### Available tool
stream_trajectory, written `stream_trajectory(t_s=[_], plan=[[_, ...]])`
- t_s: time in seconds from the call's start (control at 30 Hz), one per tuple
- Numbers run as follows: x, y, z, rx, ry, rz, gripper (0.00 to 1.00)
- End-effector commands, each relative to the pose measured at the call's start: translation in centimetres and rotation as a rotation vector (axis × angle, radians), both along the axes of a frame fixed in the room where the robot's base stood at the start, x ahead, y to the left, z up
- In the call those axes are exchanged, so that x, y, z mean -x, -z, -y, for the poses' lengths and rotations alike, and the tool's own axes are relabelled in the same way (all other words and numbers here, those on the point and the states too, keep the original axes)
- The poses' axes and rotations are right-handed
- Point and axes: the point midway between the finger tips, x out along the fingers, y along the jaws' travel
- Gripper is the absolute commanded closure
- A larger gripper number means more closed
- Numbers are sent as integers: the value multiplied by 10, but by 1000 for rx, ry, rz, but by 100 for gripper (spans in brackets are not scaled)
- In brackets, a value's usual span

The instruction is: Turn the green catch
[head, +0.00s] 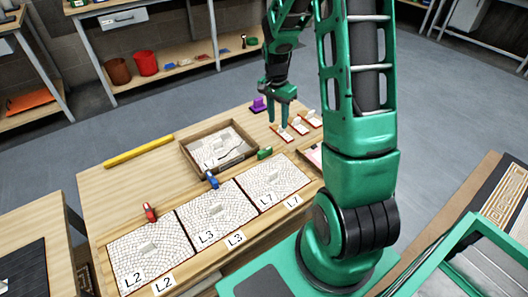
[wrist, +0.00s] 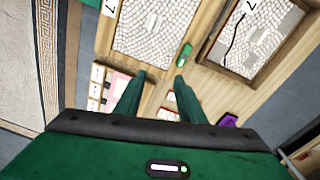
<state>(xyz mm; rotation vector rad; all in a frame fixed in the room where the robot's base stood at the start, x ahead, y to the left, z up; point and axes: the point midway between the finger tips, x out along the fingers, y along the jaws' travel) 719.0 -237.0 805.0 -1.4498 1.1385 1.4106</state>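The green catch (head: 265,153) lies on the wooden table by the upper edge of the L7 panel (head: 285,178), right of the wooden tray. It also shows in the wrist view (wrist: 184,55), just beyond my fingertips and nearer the right one. My gripper (head: 279,122) is above the far right part of the table, up and right of the catch in the head view. In the wrist view its two fingers (wrist: 160,80) stand apart with nothing between them. The gripper does not appear to touch the catch.
A blue catch (head: 211,180) and a red catch (head: 150,213) sit by panels L3 and L2. A wooden tray (head: 187,157) holds a mosaic panel. A purple piece (head: 258,104) and small white-topped pieces (head: 299,126) lie near my gripper. A yellow bar (head: 138,151) lies at the far left edge.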

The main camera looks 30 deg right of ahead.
Motion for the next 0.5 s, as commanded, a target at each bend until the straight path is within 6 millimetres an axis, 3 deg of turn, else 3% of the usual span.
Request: stream_trajectory(t_s=[0.03, 0.2, 0.33, 0.5], plan=[[-12, 21, -1, -12, 37, -1, 64], [-43, 72, -6, -41, 155, 19, 64], [-56, 98, -9, -58, 215, 27, 64], [-63, 113, -11, -68, 249, 33, 64]])
